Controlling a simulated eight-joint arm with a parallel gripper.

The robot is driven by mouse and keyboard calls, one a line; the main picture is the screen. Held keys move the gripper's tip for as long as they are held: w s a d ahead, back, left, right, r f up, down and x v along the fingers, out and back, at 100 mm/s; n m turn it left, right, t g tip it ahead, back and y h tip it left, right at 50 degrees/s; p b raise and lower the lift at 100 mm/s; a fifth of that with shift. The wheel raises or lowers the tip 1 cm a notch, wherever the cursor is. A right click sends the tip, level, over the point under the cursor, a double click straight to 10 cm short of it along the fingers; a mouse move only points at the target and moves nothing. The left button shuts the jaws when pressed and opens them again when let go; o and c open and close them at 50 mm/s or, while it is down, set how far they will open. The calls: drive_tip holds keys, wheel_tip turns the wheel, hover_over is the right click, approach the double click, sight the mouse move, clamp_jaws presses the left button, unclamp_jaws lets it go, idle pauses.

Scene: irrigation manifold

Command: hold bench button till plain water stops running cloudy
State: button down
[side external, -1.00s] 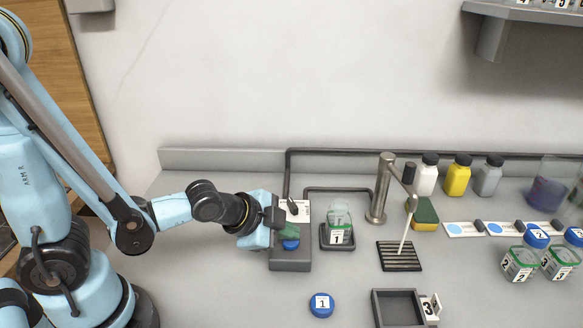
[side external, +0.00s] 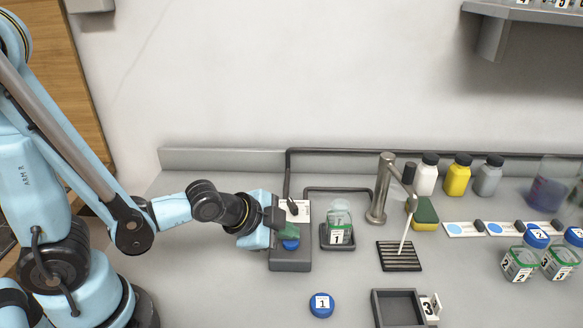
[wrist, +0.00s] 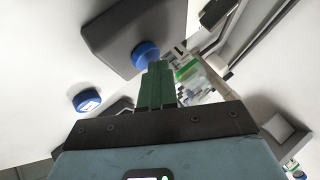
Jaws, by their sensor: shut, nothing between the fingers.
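The blue bench button (side external: 290,244) sits on a grey box (side external: 291,264); it also shows in the wrist view (wrist: 145,52). My gripper (side external: 287,231) is shut and empty, with its green fingers (wrist: 157,85) at the button. The tips appear to touch it; the exact contact and how far the button is pressed are hidden. A metal tap (side external: 381,190) stands to the right. A thin whitish line, seemingly a water stream (side external: 404,235), runs from below its spout to a dark slotted drain (side external: 399,256). It looks whitish; I cannot tell how cloudy.
Jar 1 (side external: 338,235) stands in a dark holder just right of the box. A blue cap marked 1 (side external: 321,305) lies in front. A sponge (side external: 425,214), several bottles (side external: 458,177) and lidded jars (side external: 520,264) stand to the right. An empty tray (side external: 397,309) is in front.

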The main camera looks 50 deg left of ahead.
sight(287, 243)
idle(0.7)
drive_tip(key=shift+r, duration=0.95)
drive_tip(key=shift+r, duration=0.1)
drive_tip(key=shift+r, duration=2.4)
drive_tip(key=s+a+r+n+g+y, duration=0.1)
drive_tip(key=s+a+n, duration=0.3)
drive_tip(key=n, duration=0.6)
drive_tip(key=a+r+g, duration=0.1)
drive_tip(key=a, duration=0.1)
drive_tip(key=shift+s+a+n, duration=0.2)
drive_tip(key=shift+a+n, duration=0.15)
drive_tip(key=shift+n, duration=0.05)
